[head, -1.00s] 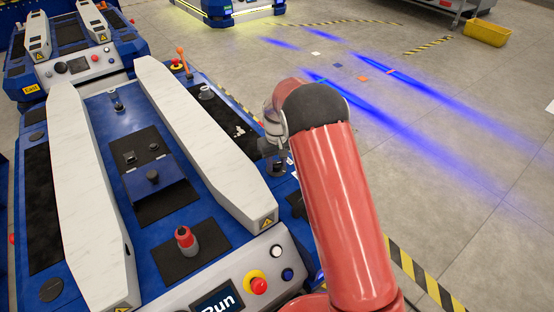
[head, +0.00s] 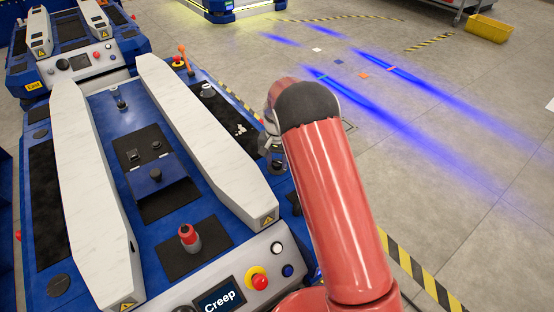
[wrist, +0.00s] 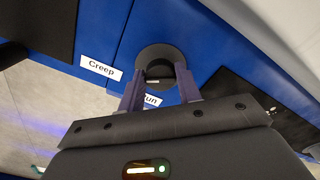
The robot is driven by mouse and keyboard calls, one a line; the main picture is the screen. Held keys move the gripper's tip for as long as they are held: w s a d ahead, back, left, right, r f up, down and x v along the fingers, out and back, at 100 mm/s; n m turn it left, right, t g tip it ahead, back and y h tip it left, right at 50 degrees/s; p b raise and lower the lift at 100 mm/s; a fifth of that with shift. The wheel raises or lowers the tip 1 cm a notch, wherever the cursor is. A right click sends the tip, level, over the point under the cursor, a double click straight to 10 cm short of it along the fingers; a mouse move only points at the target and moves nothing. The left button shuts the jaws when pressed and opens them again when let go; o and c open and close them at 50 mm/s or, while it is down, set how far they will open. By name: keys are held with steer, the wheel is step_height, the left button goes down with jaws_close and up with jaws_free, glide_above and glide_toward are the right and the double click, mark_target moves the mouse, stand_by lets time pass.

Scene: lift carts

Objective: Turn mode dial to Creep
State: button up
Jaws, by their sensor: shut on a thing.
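The mode dial (wrist: 158,54) is a dark round knob on the blue cart deck in the wrist view. A white "Creep" label (wrist: 100,68) lies to its left, and a partly covered "Run" label (wrist: 152,100) lies below it. My gripper (wrist: 159,75) is shut on the dial, with one purple-grey finger at each side. In the head view my red arm hides most of the gripper. The cart's front display (head: 219,300) reads "Creep".
The lift cart (head: 110,215) carries two long white rails. A red knob (head: 189,238) stands on its deck, and a red emergency button (head: 259,281) is on its front panel. Another cart (head: 75,62) is behind it. Open floor (head: 470,190) lies to the right.

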mark_target(277, 162)
stand_by(0.4)
steer(key=o, duration=1)
steer(key=shift+r+p, duration=0.5)
steer(key=shift+r, duration=3.4)
